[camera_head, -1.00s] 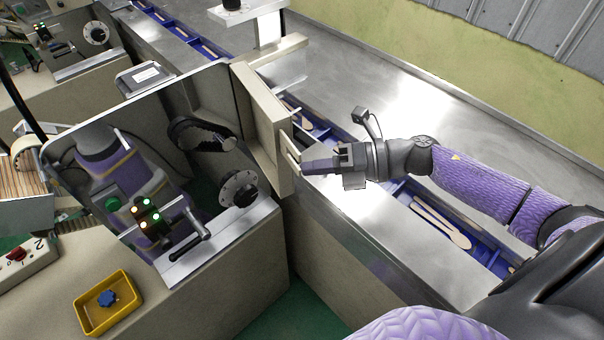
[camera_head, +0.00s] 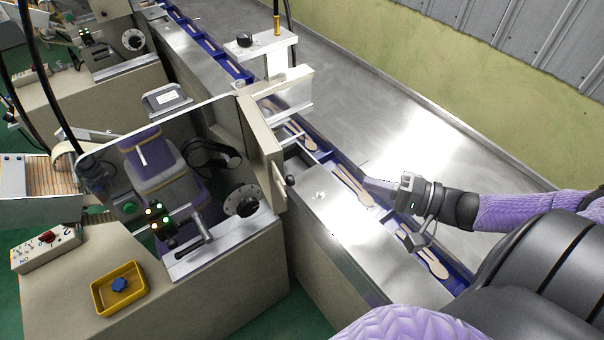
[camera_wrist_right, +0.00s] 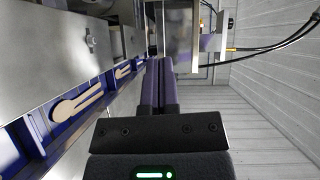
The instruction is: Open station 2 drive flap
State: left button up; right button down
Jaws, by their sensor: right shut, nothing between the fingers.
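The beige flap (camera_head: 262,150) stands upright at the right side of the nearest station, beside the conveyor. A small dark knob (camera_head: 290,181) sticks out near its right edge. I cannot tell how far the flap is swung from its closed position. My right gripper (camera_head: 368,184) is over the conveyor channel, to the right of the flap and apart from it. Its dark fingers (camera_wrist_right: 160,68) are together and empty in the right wrist view. My left gripper is not in view.
A handwheel (camera_head: 241,201), a lever, a yellow tray (camera_head: 106,300) and a control box (camera_head: 40,252) are at the station. The steel table behind is clear.

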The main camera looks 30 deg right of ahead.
jog(key=s+a+x, duration=0.1)
jog(key=a+x, duration=0.1)
jog(key=x, duration=0.9)
jog(key=shift+a, duration=0.35)
